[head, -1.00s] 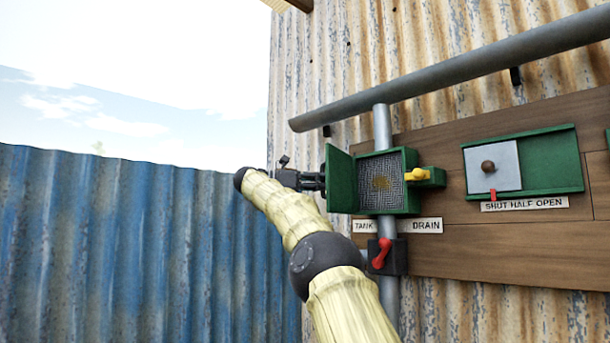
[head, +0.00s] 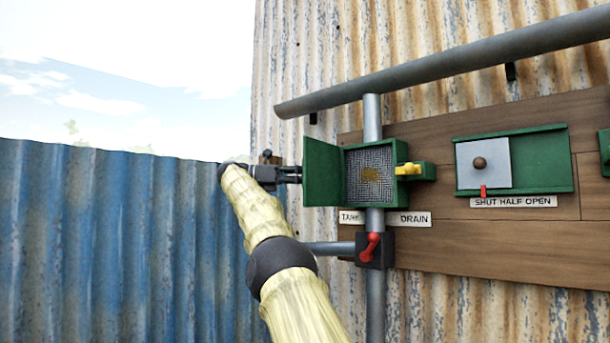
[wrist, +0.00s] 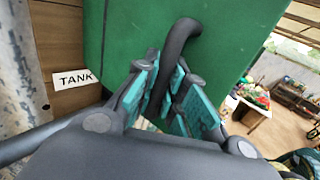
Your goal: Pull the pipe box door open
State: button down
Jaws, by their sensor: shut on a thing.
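The green pipe box (head: 372,205) is mounted on a grey vertical pipe, and its front is open, showing a grey mesh with a brownish patch inside. Its green door (head: 322,172) is swung out to the left on its hinge side. My gripper (head: 296,174) is at the door's outer face, left of the box. In the wrist view, my gripper (wrist: 168,92) is shut on the dark curved door handle (wrist: 178,45), with the green door face (wrist: 235,40) just beyond the fingers. A yellow latch (head: 409,169) sits on the box's right side.
A red lever (head: 370,247) is below the box, under the TANK and DRAIN labels. A sliding panel (head: 484,163) marked SHUT HALF OPEN is to the right on the wooden board (head: 520,235). A blue corrugated fence (head: 100,240) stands at the left.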

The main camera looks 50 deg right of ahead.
dwell(0.4)
jog(key=c, duration=1.5)
grip_release()
jog(key=shift+w, duration=0.15)
jog(key=shift+o, duration=0.2)
